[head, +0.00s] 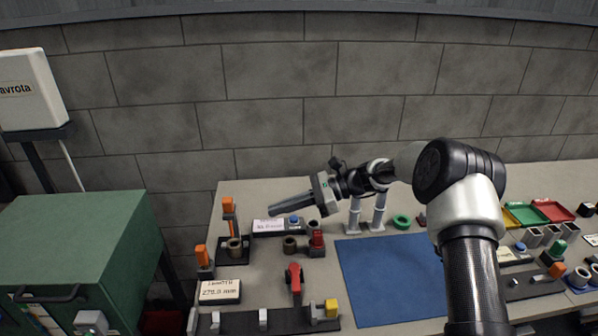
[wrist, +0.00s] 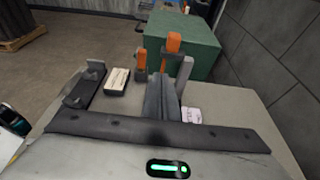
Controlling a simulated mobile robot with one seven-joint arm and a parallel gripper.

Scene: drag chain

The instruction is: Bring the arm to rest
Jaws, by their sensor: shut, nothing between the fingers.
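My arm (head: 470,210) reaches in from the lower right, bends at a black elbow joint and extends left over the table. My gripper (head: 273,211) is shut and empty, with its grey fingers pointing left and slightly down. It hangs above the back left part of the bench, and I cannot tell its exact height. In the wrist view the closed fingers (wrist: 160,95) point towards the orange-handled clamps and the green cabinet. Nothing is held between them.
The bench (head: 260,268) holds a blue mat (head: 385,275), orange-handled fixtures (head: 230,215), a length sign (head: 220,290), a red clamp (head: 294,278) and a green ring (head: 402,221). Coloured trays (head: 550,211) stand right. A green cabinet (head: 75,245) is left; a block wall (head: 270,110) is behind.

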